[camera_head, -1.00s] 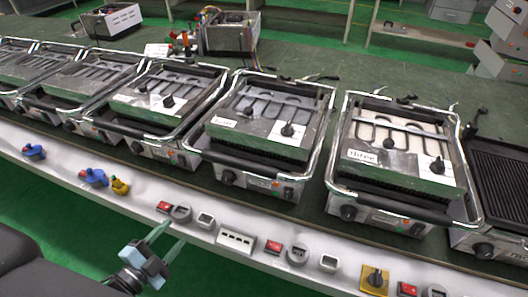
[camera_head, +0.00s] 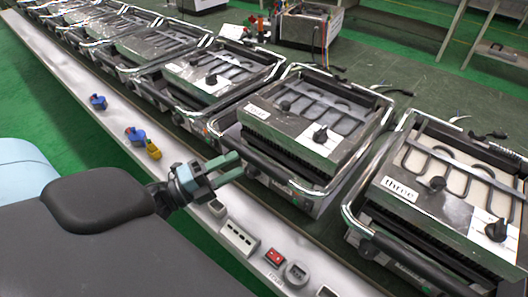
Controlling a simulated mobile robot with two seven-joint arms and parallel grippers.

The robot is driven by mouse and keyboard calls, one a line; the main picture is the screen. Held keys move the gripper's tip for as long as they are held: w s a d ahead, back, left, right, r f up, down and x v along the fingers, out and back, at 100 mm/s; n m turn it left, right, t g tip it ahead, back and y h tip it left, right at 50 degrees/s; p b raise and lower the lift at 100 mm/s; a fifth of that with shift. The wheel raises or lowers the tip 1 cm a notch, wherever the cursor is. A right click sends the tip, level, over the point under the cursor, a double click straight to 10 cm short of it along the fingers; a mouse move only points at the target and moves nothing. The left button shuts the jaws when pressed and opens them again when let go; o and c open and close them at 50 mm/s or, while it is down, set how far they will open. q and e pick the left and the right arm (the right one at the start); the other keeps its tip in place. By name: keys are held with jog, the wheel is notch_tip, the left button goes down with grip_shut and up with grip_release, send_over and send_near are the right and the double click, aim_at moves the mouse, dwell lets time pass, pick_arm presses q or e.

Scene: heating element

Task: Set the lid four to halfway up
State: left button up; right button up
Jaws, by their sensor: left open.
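The middle grill has a metal lid (camera_head: 310,115) with heating bars and black knobs on top. Its small white label is hard to read, but it sits beside the lid labelled "three" (camera_head: 460,195). This lid looks lowered over its base, with its chrome side bars and black front handle (camera_head: 275,168) at the near side. My left gripper (camera_head: 233,167) has two green fingers, apart and empty. It appears just left of the grill's front handle, over the front ledge; whether it touches anything is unclear. My right gripper is out of view.
More grills (camera_head: 215,70) stand in a row to the left. The white front ledge (camera_head: 185,160) carries blue knobs (camera_head: 136,136), a yellow knob (camera_head: 153,149), a red switch (camera_head: 274,257) and sockets. An open box with wires (camera_head: 308,25) stands behind.

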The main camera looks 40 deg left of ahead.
pick_arm(q)
jog(key=p+x, duration=0.1)
jog(key=x, duration=0.6)
jog(key=shift+w+d, duration=0.2)
jog(key=shift+w, duration=0.1)
jog(key=shift+r, duration=0.1)
grip_shut()
